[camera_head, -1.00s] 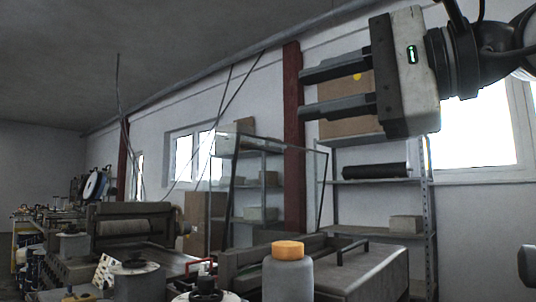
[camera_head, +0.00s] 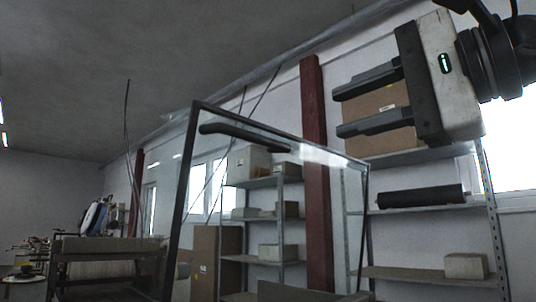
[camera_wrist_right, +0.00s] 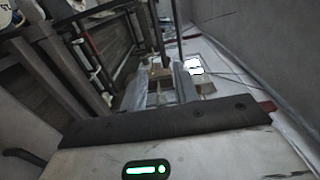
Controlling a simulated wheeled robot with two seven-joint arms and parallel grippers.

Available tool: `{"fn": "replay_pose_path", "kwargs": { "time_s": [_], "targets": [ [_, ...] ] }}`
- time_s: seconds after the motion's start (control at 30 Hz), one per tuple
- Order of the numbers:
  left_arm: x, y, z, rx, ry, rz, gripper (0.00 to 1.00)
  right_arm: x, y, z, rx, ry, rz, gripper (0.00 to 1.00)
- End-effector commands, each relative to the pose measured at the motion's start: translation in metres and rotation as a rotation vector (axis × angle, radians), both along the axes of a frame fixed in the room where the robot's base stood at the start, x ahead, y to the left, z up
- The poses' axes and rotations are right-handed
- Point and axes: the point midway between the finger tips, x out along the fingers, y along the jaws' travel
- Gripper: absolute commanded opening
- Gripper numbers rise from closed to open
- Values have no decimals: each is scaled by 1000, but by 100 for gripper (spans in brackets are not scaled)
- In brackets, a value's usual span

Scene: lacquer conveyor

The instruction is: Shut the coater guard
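The coater guard (camera_head: 181,195) is a clear panel in a thin dark frame. It stands raised and slightly tilted in the middle of the head view, with a dark bar handle (camera_head: 250,136) near its top edge. Its lower edge is out of the picture. My right gripper (camera_head: 337,113) is open and empty at the upper right, its two fingers pointing left and clearly apart. In the picture it lies right of the handle, not touching the guard. The right wrist view shows the pale gripper body, with no guard I can identify. My left gripper is not in view.
A metal shelf (camera_head: 430,273) with boxes and a dark roll (camera_head: 421,196) stands behind my right gripper. Another shelf shows through the guard. A dark red post (camera_head: 315,95) rises between them. A roller machine (camera_head: 105,247) stands at lower left.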

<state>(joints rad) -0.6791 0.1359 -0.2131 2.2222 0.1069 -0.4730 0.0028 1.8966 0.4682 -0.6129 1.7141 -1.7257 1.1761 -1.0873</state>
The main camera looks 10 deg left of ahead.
Motion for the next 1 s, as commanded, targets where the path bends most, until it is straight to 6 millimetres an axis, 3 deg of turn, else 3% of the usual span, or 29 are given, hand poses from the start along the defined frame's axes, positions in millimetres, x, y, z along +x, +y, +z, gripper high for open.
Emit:
{"fn": "replay_pose_path", "kwargs": {
  "time_s": [0.23,0.63,0.8,1.0],
  "targets": [
    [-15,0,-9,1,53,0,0,22,35,0,-2,5,4,31],
    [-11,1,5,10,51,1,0,69,105,-2,-1,6,3,31],
    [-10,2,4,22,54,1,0,81,122,-3,0,4,2,31],
    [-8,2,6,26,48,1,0,86,129,-4,-1,3,1,31]
  ]
}}
